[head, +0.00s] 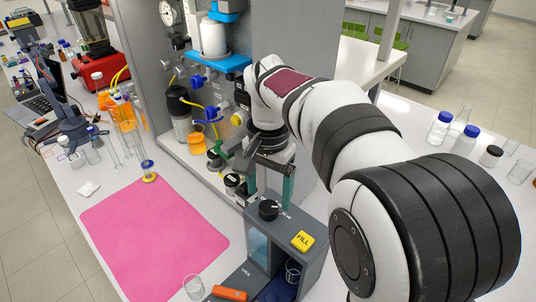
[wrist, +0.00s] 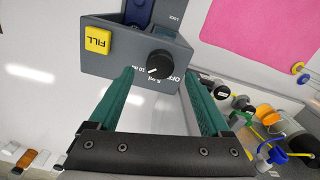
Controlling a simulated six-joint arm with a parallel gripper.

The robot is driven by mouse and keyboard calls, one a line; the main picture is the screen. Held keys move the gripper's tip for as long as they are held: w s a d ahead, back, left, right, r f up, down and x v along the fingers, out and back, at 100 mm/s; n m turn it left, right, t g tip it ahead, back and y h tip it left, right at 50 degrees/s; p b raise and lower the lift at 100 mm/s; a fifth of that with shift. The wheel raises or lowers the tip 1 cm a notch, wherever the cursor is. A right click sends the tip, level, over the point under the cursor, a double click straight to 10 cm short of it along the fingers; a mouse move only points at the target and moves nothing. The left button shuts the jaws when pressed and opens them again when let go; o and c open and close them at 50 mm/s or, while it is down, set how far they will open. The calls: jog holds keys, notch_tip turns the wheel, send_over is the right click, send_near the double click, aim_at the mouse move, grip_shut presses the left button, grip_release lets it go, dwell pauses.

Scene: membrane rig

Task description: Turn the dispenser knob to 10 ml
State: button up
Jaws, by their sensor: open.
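The black dispenser knob (head: 268,210) sits on top of the grey dispenser (head: 313,235), beside a yellow FILL button (head: 303,241). In the wrist view the knob (wrist: 159,64) lies just beyond the fingertips, with OFF, 5 ml and 10 ml printed around it. Its white mark points to the lower left there; I cannot tell exactly which label it meets. My gripper (head: 270,190) points down above the knob, its teal fingers apart, one to each side. In the wrist view the open gripper (wrist: 160,76) holds nothing. Contact with the knob does not show.
A glass beaker (head: 292,272) stands in the dispenser's bay. An orange piece (head: 229,294) is at its front left, near another beaker (head: 194,287). A pink mat (head: 150,240) lies left. The rig panel with valves and hoses (head: 205,100) stands behind my gripper.

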aim_at(268, 206)
notch_tip(268, 206, up, 12)
jog(key=s+d+f+y, duration=0.1)
jog(key=s+d+f, duration=0.1)
jog(key=s+f, duration=0.6)
jog(key=s+d+f+n, duration=0.1)
jog(key=s+f, duration=0.7)
jog(key=s, duration=0.9)
jog(key=shift+d+f+y, duration=0.35)
jog(key=shift+d+y, duration=0.05)
jog(key=shift+d, duration=0.4)
